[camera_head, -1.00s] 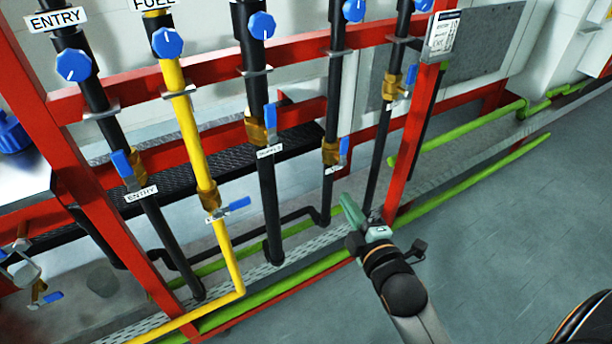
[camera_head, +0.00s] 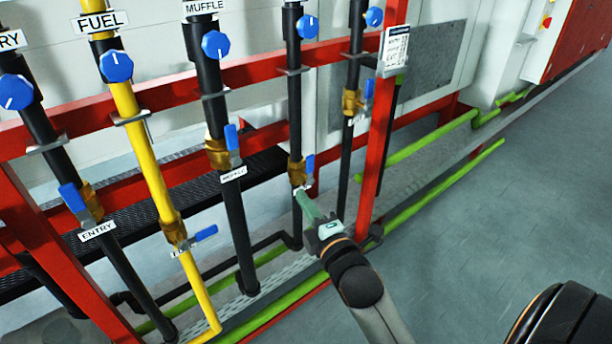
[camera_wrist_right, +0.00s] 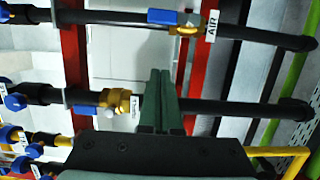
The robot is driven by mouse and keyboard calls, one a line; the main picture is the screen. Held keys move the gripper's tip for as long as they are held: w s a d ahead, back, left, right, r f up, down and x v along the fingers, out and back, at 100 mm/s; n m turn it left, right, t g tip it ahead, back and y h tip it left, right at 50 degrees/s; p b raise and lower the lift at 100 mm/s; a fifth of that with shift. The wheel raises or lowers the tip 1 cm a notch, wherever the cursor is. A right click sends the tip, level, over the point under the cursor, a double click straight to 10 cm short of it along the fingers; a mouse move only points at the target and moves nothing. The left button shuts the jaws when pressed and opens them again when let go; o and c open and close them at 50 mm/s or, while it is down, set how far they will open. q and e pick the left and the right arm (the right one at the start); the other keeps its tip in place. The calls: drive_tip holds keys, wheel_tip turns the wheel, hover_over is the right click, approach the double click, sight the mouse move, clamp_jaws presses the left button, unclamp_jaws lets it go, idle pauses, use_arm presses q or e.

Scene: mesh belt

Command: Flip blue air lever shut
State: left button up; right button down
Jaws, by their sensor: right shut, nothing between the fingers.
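The air valve is brass with a blue lever (camera_wrist_right: 165,16) and an AIR tag (camera_wrist_right: 212,27) near the top of the right wrist view. The lever lies along its black pipe there. In the right wrist view the closed fingers (camera_wrist_right: 160,78) point toward the air pipe and are apart from the lever. My left gripper is out of view.
A red post (camera_head: 380,130) stands right of the air pipe. The floor (camera_head: 480,230) at right is clear.

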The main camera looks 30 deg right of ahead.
sight(310, 171)
drive_tip(key=w+d+b, duration=0.1)
drive_tip(key=w+d, duration=0.4)
drive_tip(key=w, duration=0.2)
drive_tip(key=shift+w, duration=0.1)
idle(0.4)
